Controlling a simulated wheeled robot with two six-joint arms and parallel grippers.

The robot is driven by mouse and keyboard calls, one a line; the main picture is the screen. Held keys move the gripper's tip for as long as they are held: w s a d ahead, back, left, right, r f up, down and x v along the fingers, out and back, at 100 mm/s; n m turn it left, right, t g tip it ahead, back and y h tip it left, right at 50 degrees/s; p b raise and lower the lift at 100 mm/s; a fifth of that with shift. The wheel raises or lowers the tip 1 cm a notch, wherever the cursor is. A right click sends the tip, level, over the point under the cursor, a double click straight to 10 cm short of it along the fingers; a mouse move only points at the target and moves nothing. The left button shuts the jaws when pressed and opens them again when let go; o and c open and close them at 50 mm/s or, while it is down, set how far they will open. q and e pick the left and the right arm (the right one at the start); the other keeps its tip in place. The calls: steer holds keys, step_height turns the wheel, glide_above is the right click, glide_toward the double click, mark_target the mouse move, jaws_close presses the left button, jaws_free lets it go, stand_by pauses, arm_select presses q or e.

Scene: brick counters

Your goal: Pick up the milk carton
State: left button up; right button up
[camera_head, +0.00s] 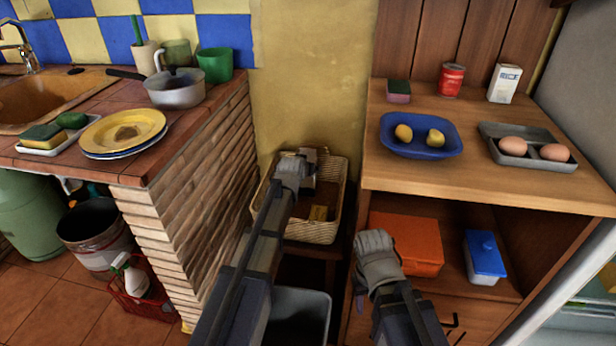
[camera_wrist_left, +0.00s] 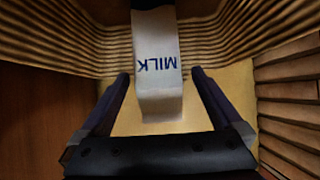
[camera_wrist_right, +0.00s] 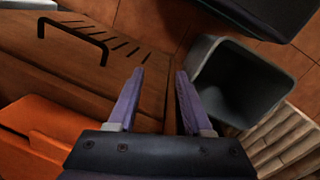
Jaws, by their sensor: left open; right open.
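The milk carton, white with blue MILK lettering, shows upside down in the left wrist view (camera_wrist_left: 158,65). It stands in the wicker basket (camera_head: 341,195), mostly hidden behind my left arm in the head view. My left gripper (camera_wrist_left: 161,74) is open, with one finger on each side of the carton and visible gaps between them; it is not closed on it. My right gripper (camera_wrist_right: 159,72) is open and empty, in front of the wooden shelf unit; the wrist hides its fingers in the head view.
A brick counter (camera_head: 195,170) stands close on the left, the wooden shelf unit (camera_head: 480,185) on the right. A grey bin (camera_wrist_right: 240,80) is below. An orange box (camera_head: 408,243) and a blue-lidded container (camera_head: 485,257) sit on the lower shelf.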

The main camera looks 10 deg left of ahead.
arm_select(q)
steer(key=b+x, duration=0.2)
steer(key=x, duration=0.2)
steer(key=shift+w+d+f, duration=0.1)
steer(key=shift+f, duration=0.1)
jaws_close()
stand_by(0.6)
